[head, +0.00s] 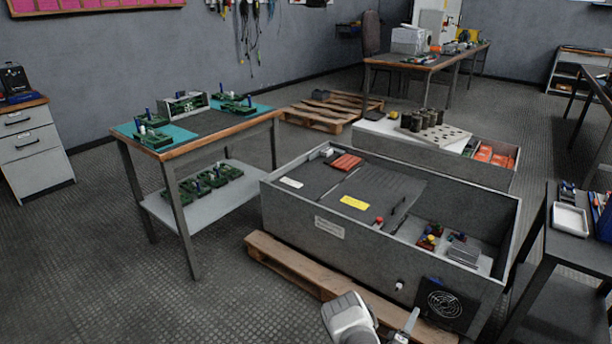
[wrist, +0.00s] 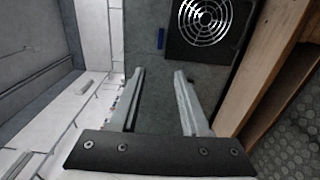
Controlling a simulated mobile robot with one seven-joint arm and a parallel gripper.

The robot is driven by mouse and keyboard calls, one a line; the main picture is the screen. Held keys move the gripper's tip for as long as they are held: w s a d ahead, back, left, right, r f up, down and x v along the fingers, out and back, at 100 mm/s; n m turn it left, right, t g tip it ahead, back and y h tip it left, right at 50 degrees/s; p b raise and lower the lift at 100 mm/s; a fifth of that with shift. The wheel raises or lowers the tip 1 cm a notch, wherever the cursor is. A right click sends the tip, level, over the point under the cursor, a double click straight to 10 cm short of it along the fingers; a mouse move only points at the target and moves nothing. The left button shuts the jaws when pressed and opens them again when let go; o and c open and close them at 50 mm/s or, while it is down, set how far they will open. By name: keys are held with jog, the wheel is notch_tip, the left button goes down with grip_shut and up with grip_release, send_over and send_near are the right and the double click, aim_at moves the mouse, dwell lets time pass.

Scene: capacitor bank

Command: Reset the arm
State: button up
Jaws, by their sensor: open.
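My gripper (wrist: 159,74) is open in the wrist view, with its two fingers apart and nothing between them. The fingers point toward the grey side wall of the large open cabinet (wrist: 150,22), near its black fan grille (wrist: 205,18). I cannot tell how far the tips are from the wall. In the head view, my white arm shows at the bottom edge, and part of my gripper (head: 407,326) is in front of the cabinet (head: 320,232), low and left of the fan grille (head: 445,303). The rest of the arm is out of frame.
The cabinet stands on a wooden pallet (head: 290,270), whose edge juts out near my gripper. A workbench (head: 215,133) with green boards is at left. A dark side table (head: 552,240) with a white tray (head: 571,219) is at right. The floor at lower left (head: 130,300) is clear.

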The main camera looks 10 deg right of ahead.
jog(key=w+a+r+m+g+y, duration=0.1)
jog(key=w+a+r+m+y, duration=0.15)
jog(key=w+r, duration=0.55)
jog(key=w+a+r+m+g+y, duration=0.1)
jog(key=w+a+r+m+y, duration=0.2)
jog(key=w+r, duration=0.5)
jog(key=s+a+r+m+y, duration=0.1)
jog(key=a+r+y, duration=0.1)
jog(key=a+r, duration=0.6)
jog(key=s+a+r+m+y, duration=0.1)
jog(key=a+r+m+y, duration=0.15)
jog(key=r, duration=0.95)
jog(key=s+a+r+n+g+y, duration=0.15)
jog(key=s+a+r+y, duration=0.25)
jog(key=s+a+r, duration=1.05)
jog(key=s+a+r+g, duration=0.1)
jog(key=s, duration=1.1)
jog(key=s+a+r+g, duration=0.1)
jog(key=s+r+g, duration=0.1)
jog(key=s, duration=0.9)
notch_tip(320, 180, up, 28)
jog(key=s+p, duration=0.1)
jog(key=p, duration=2.7)
jog(key=shift+m, duration=0.35)
